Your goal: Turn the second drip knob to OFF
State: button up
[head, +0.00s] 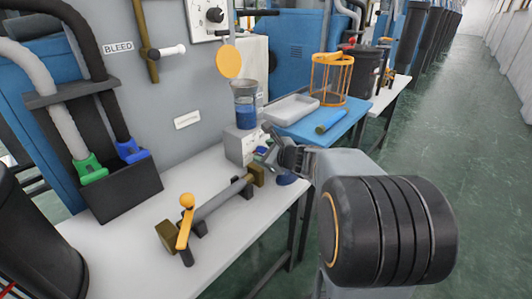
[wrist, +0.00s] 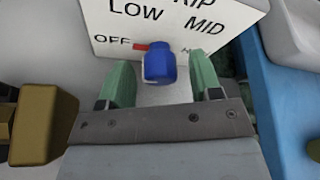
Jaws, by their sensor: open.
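In the wrist view a blue knob (wrist: 159,67) stands out from a white panel (wrist: 185,14) lettered LOW, MID and OFF, with a partly cut-off word above. A red mark lies at the knob's left side, beside the word OFF. My gripper (wrist: 162,76) is open, with one green finger on each side of the knob and a visible gap to both. A further label at the right is partly hidden by a finger. In the head view my gripper (head: 268,150) is at the front of a small grey box (head: 240,146) on the bench. I cannot tell the knob's number.
A metal bar with an orange lever (head: 185,222) lies to the left on the bench (head: 137,253). To the right are a white tray (head: 290,108), a blue table (head: 305,128) and an orange cage (head: 331,77).

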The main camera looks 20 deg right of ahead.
jog(key=shift+s+d+r+p, duration=0.15)
jog(key=shift+s+r+p, duration=0.15)
jog(key=shift+s, duration=0.15)
jog(key=p+v, duration=0.4)
jog(key=v, duration=0.7)
jog(key=shift+s+r, duration=0.1)
jog(key=shift+s, duration=0.2)
jog(key=shift+s+d+r, duration=0.1)
jog(key=shift+s+d, duration=0.05)
jog(key=shift+s, duration=0.4)
